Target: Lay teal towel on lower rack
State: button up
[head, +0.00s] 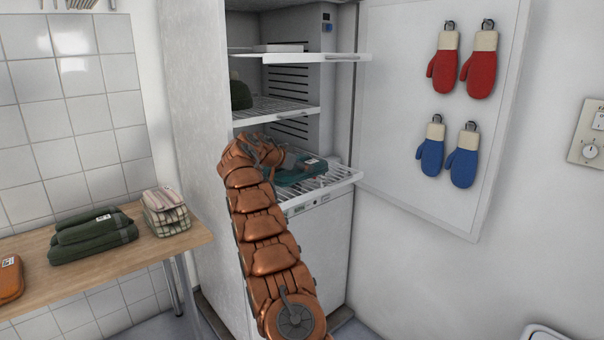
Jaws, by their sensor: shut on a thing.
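A folded teal towel (302,172) is at the lower rack (335,180) of the open white cabinet in the head view. It has a small pale label on its far edge. My gripper (279,167) is shut on the towel's near left side; my arm hides part of the towel and of the rack. The towel is on or just above the rack wires; I cannot tell whether it rests on them fully.
The middle rack (285,108) above holds a dark green item (240,95). The open door (405,110) carries red and blue mittens. A wooden table (120,258) at left holds green towels (92,236), a striped stack (166,212) and an orange item (10,278).

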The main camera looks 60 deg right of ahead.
jog(key=shift+f, duration=1.1)
jog(key=o, duration=1.5)
jog(key=shift+r, duration=0.1)
jog(key=shift+a, duration=0.3)
jog(key=b+v, duration=0.2)
jog(key=v, duration=0.9)
jog(key=shift+w+a+r, duration=0.1)
jog(key=shift+a+r, duration=0.05)
